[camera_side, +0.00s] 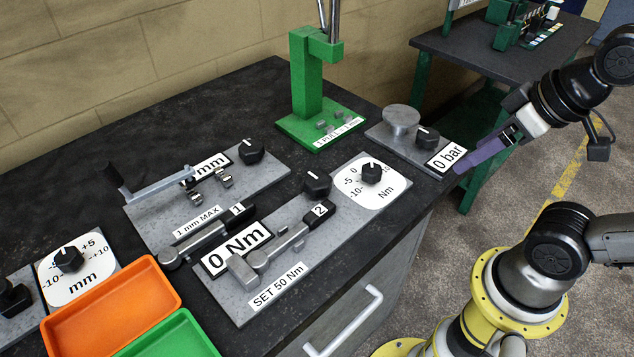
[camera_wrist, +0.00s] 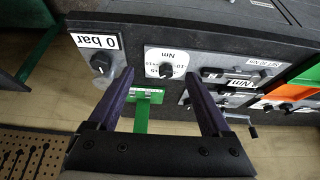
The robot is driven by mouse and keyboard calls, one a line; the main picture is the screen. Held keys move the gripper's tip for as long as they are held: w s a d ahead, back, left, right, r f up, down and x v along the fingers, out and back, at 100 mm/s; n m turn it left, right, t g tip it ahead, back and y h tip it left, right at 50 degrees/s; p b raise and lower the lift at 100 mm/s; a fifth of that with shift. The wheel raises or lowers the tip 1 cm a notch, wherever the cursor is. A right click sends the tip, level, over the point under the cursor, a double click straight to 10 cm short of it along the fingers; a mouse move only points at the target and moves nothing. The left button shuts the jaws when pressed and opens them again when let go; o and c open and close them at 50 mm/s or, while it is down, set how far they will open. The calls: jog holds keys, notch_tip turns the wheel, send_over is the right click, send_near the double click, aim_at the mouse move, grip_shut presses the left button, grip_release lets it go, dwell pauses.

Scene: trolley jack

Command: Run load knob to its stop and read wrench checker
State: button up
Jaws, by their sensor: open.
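The wrench checker is a grey plate (camera_side: 238,304) with a "0 Nm" display (camera_side: 236,247) and a "SET 50 Nm" label. Wrench 2 (camera_side: 290,241) lies on it and wrench 1 (camera_side: 208,237) lies alongside. A black knob (camera_side: 317,183) stands at the plate's upper part; I cannot tell if it is the load knob. A white Nm dial (camera_side: 350,185) with a black pointer knob (camera_side: 371,172) is at the right end, pointer near 0. My gripper (camera_side: 458,170) is open and empty, right of the "0 bar" plate. In the wrist view, the Nm dial (camera_wrist: 180,57) appears beyond and between my fingertips (camera_wrist: 159,72).
A "0 bar" plate (camera_side: 378,133) with a knob and round pad is nearest my gripper. A green press (camera_side: 306,85) stands behind it. Orange (camera_side: 110,310) and green (camera_side: 175,345) trays, an mm dial (camera_side: 85,285) and a cranked mm fixture (camera_side: 150,215) are to the left.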

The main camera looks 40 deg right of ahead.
dwell(0.4)
jog(key=shift+o, duration=1.2)
jog(key=w+r+m, duration=0.2)
jog(key=w+r, duration=0.2)
jog(key=w, duration=0.2)
jog(key=n+g, duration=0.1)
jog(key=n, duration=0.1)
send_over(318, 179)
jog(key=s, duration=0.6)
notch_tip(318, 179, down, 5)
jog(key=x, duration=1.3)
jog(key=shift+w, duration=0.15)
